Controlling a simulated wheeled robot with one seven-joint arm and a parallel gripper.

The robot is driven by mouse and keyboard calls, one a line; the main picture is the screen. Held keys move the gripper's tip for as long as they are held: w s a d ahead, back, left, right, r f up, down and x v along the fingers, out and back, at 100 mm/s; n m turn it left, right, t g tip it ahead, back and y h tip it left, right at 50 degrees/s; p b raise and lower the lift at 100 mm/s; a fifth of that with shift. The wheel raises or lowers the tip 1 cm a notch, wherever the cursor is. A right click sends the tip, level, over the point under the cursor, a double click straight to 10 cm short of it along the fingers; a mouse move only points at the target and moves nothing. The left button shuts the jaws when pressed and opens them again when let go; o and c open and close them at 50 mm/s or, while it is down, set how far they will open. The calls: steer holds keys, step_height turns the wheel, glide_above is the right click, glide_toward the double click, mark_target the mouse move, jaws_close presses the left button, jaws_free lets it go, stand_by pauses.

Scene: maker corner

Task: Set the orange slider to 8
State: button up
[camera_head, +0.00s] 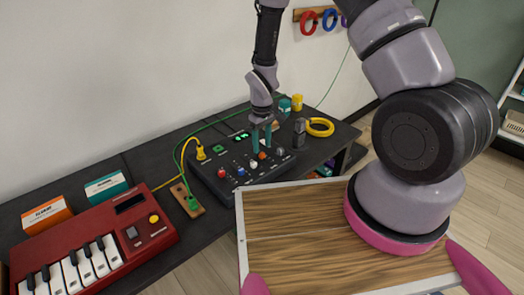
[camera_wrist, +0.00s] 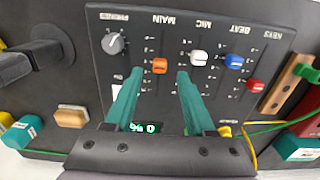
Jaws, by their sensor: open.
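The mixer (camera_head: 235,172) is a dark panel on the table; in the wrist view its labels appear upside down. A small green display (camera_wrist: 145,128) seems to read 0 %.
The white slider (camera_wrist: 199,58), blue slider (camera_wrist: 235,62) and red slider (camera_wrist: 256,85) stand beside it. A grey knob (camera_wrist: 113,43) is on the other side.

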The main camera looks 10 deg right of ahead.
mark_target(262, 153)
steer(key=shift+f, duration=1.65)
jaws_close()
steer(key=shift+w, duration=0.15)
